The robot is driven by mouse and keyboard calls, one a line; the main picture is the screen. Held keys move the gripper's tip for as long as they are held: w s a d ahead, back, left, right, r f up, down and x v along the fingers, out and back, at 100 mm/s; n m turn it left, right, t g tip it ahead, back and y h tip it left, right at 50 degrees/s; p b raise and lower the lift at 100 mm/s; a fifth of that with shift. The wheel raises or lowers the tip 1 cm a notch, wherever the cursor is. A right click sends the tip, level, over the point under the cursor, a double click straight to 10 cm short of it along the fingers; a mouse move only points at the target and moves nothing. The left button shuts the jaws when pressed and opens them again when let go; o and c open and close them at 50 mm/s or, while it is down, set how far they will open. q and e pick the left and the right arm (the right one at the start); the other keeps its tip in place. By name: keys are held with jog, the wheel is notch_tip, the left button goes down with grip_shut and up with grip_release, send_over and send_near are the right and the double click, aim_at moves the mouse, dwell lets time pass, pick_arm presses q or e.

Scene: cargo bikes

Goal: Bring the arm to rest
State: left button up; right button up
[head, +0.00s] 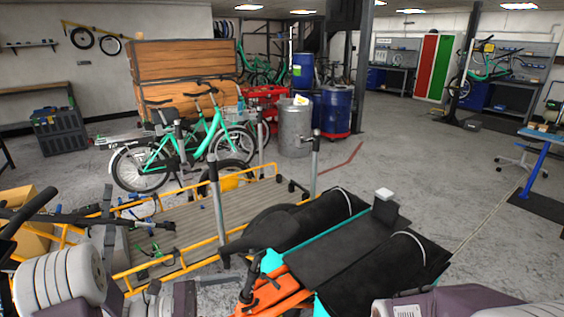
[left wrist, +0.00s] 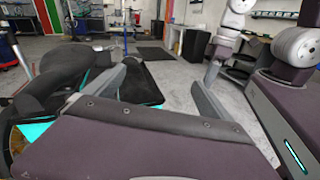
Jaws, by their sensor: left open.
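My left gripper (left wrist: 157,82) is in the left wrist view. Its two grey fingers stand wide apart, with nothing between them. Beyond them lie the floor and, to the left, the black and teal parts of a cargo bike (left wrist: 145,84). In the head view, white and purple parts of my left arm fill the bottom left corner; I cannot make out its fingertips there. A purple link of my right arm shows at the bottom right of the head view. White and purple links of that arm also show at the right of the left wrist view. I do not see its gripper.
The cargo bike, with a black padded top (head: 345,235) and an orange part (head: 275,290), stands close in front. A yellow-railed platform (head: 180,235) lies to its left. A teal bike (head: 185,145), a grey bin (head: 295,128) and a blue barrel (head: 336,108) stand behind.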

pick_arm(q)
jog(key=s+d+r+m+g+y, duration=0.1)
jog(key=s+d+m+g, duration=0.3)
jog(key=s+d+g, duration=0.15)
jog(key=s+f+m+g+y, duration=0.2)
jog(key=s+f+m+y, duration=0.15)
jog(key=s, duration=0.25)
jog(key=s+f+m+g+y, duration=0.2)
jog(key=s+m+y, duration=0.2)
jog(key=s, duration=0.1)
jog(key=w+a+f+m+t+y, duration=0.2)
jog(key=a+f+m+t+y, duration=0.15)
jog(key=a, duration=0.25)
jog(key=w+a+f+m+t+y, duration=0.2)
jog(key=a+m+y, duration=0.2)
jog(key=a, duration=0.2)
notch_tip(320, 180, up, 12)
jog(key=w+p, duration=0.1)
jog(key=p, duration=1.1)
jog(key=shift+d, duration=0.2)
pick_arm(e)
notch_tip(320, 180, up, 12)
jog(key=shift+s, duration=0.25)
jog(key=shift+r, duration=0.15)
